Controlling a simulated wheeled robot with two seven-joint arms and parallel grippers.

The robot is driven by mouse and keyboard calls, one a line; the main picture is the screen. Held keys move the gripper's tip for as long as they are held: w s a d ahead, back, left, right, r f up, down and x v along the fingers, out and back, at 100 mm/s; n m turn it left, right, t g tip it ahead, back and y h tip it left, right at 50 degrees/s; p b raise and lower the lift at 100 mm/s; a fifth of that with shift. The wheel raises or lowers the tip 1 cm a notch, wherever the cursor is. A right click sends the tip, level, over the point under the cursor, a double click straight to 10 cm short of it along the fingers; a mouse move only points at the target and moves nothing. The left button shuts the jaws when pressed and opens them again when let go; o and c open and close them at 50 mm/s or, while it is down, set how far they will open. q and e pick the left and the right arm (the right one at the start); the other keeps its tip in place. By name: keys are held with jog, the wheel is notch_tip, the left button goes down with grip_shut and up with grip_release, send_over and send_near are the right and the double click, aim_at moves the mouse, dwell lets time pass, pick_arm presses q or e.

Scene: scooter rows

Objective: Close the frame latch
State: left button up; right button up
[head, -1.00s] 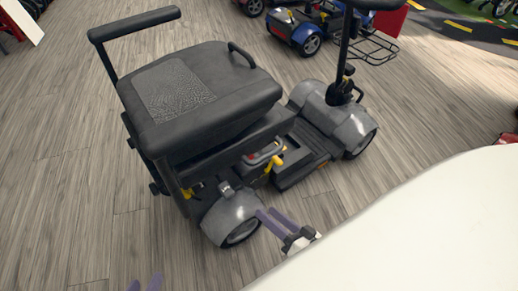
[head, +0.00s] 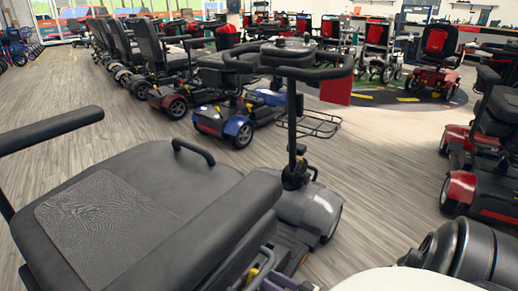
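The near grey-and-black scooter fills the lower left of the head view, with its textured seat (head: 105,215) facing up. Its steering column (head: 292,120) stands upright in the middle, above a grey front cover (head: 308,212). A small yellow part (head: 252,274) shows low beside the seat, at the bottom edge. I cannot tell whether it is the frame latch or how it is set. Purple fingers of my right gripper (head: 275,285) just show at the bottom edge near it; their opening and any contact are unclear. My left gripper is out of view.
A blue scooter (head: 240,122) stands behind the near one, with a wire basket (head: 312,124) close by. A red scooter (head: 462,185) is at the right. Rows of scooters stand farther back. Grey plank floor (head: 375,180) is clear between them.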

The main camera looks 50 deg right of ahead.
jog(key=shift+w+a, duration=0.1)
jog(key=shift+w, duration=1.4)
grip_shut()
